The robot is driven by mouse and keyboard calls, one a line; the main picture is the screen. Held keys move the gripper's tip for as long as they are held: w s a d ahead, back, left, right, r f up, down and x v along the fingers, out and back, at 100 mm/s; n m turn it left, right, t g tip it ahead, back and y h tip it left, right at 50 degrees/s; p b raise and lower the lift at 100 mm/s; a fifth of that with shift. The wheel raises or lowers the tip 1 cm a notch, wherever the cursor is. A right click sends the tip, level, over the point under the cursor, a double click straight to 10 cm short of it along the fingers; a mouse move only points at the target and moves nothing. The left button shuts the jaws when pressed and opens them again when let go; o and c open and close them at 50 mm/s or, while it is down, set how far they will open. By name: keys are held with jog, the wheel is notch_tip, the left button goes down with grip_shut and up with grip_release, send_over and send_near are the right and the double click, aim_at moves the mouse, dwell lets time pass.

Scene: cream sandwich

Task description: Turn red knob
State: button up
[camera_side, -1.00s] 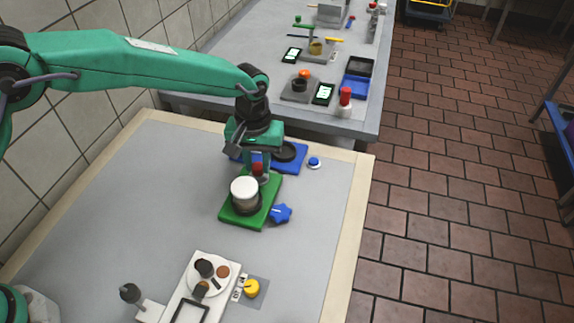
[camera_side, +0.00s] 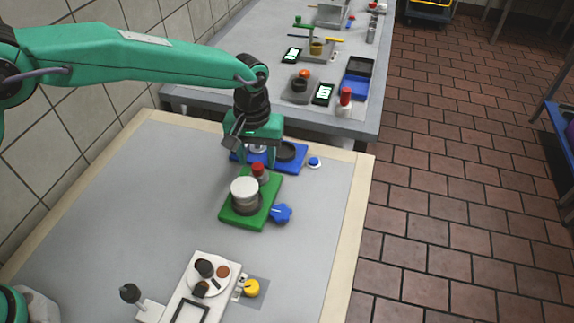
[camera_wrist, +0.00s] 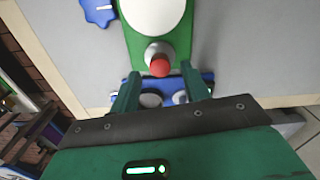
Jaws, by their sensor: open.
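The red knob (camera_side: 258,168) stands on a short grey post at the far end of the green base (camera_side: 240,216). A white-topped cylinder (camera_side: 244,187) stands on the same base, nearer the camera. My gripper (camera_side: 262,150) is just behind and above the red knob in the side view, its tips partly hidden by the arm. In the wrist view the red knob (camera_wrist: 160,66) lies between and a little beyond the two green fingers of my gripper (camera_wrist: 160,82). The fingers are apart and nothing is held.
A blue base (camera_side: 292,165) with a dark round part lies behind the green one, under the fingers. A blue star-shaped knob (camera_side: 281,214) sits at the green base's right side. A white board (camera_side: 213,262) and a yellow knob (camera_side: 251,288) are at the front.

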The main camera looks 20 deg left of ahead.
aim_at(258, 166)
jog(key=shift+r, duration=3.05)
jog(key=shift+n, duration=0.3)
jog(key=n, duration=0.5)
jog(key=shift+n, duration=0.3)
jog(key=shift+f, duration=0.1)
jog(key=shift+f, duration=3.85)
jog(key=shift+c, duration=0.5)
jog(key=c, duration=0.9)
